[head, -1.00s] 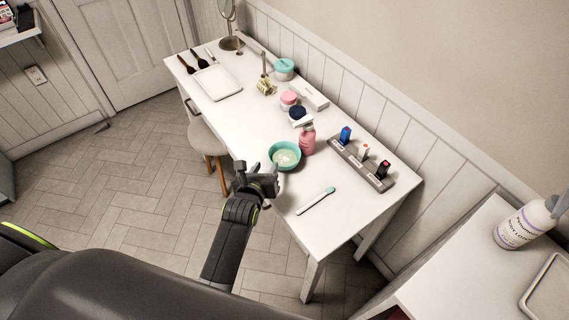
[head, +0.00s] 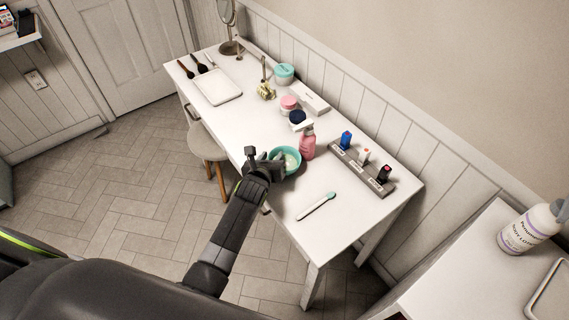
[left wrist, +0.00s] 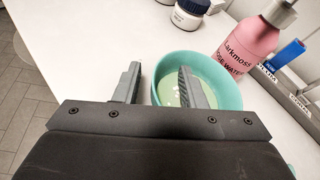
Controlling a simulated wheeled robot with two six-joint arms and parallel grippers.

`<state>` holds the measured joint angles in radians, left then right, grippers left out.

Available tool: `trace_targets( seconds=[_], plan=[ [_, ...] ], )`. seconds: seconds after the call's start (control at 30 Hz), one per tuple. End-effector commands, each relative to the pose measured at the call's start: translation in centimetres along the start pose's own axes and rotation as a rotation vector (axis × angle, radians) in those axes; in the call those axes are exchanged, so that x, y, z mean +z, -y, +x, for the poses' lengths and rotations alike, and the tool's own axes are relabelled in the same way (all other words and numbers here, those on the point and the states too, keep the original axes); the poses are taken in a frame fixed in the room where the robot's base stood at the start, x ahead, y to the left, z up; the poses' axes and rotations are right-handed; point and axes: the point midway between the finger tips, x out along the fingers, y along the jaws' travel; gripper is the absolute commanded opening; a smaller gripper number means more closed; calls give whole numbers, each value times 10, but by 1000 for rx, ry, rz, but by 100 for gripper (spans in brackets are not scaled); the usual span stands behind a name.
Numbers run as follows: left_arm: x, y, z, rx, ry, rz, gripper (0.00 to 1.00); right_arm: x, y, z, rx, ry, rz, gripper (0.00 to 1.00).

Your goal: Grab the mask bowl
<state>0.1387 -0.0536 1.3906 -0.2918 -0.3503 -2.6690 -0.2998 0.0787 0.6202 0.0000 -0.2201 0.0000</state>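The mask bowl (head: 291,165) is a teal bowl with pale green contents on the white table, beside a pink bottle. It also shows in the left wrist view (left wrist: 233,98). My left gripper (head: 263,155) is open at the bowl's left side. In the left wrist view my left gripper (left wrist: 158,82) has one finger outside the bowl at the left and the other over the bowl's inside, so the near rim lies between them. I cannot tell whether either finger touches the bowl. The gripper hides part of the bowl in the head view. My right gripper is not in view.
The pink bottle (head: 307,145) stands close behind the bowl. A grey holder (head: 348,160) with small bottles is to the right. A spatula (head: 316,206) lies in front on the white table (head: 270,122). A stool (head: 205,143) stands at the table's left edge.

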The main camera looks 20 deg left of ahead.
Motion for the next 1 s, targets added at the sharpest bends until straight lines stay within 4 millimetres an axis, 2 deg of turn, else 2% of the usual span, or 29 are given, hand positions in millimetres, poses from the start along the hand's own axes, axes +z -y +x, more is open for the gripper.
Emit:
trace_targets(
  seconds=[0.1,0.4,1.0],
  plan=[
    [0,0,0,0,0,0,37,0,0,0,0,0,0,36],
    [0,0,0,0,0,1,0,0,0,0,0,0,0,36],
    [3,1,-2,0,0,1,0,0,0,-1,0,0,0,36]
  ],
)
